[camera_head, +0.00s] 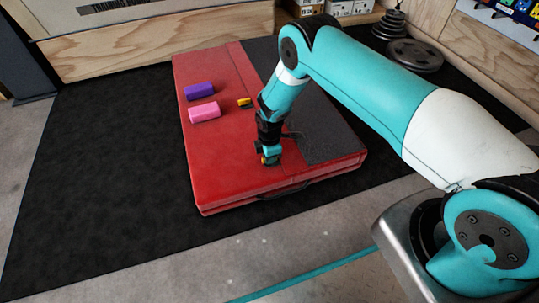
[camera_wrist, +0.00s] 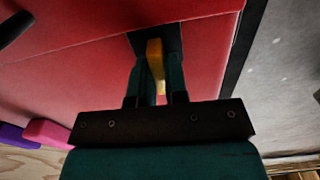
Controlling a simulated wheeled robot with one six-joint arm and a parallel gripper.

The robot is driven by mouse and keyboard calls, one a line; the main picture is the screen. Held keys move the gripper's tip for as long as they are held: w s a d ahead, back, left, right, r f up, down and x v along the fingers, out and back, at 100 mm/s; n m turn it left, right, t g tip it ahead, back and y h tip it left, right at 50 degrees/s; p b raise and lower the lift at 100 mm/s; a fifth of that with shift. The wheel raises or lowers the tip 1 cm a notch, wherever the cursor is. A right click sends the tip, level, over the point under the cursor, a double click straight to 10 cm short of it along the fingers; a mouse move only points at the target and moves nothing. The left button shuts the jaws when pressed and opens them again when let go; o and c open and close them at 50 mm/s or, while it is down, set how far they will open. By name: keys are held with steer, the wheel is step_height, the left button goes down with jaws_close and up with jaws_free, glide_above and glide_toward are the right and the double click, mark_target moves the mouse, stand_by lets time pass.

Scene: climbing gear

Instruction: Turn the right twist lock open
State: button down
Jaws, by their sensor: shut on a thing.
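A crash pad (camera_head: 215,165) with a red part and a dark grey part lies on the floor. A small yellow and black twist lock (camera_head: 245,102) sits on its red part, farther back. My gripper (camera_head: 268,160) is down at another lock nearer the pad's front, to the right of the first. In the wrist view a yellow lever (camera_wrist: 154,50) stands over a black plate (camera_wrist: 172,38) on the red cover. There my gripper (camera_wrist: 157,72) has its two dark fingers shut on the lever. My gripper hides this lock almost wholly in the head view.
A purple block (camera_head: 198,91) and a pink block (camera_head: 204,112) lie on the pad's left side. A black handle (camera_head: 285,190) is on the pad's front side. Weight plates (camera_head: 414,55) stand at the back right. The black mat (camera_head: 100,170) left of the pad is clear.

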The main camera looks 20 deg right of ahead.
steer(key=shift+d, duration=0.1)
stand_by(0.3)
steer(key=c, duration=1.1)
jaws_free()
steer(key=shift+c, duration=0.2)
step_height(320, 180, up, 17)
steer(key=p, duration=0.8)
steer(key=shift+r, duration=0.2)
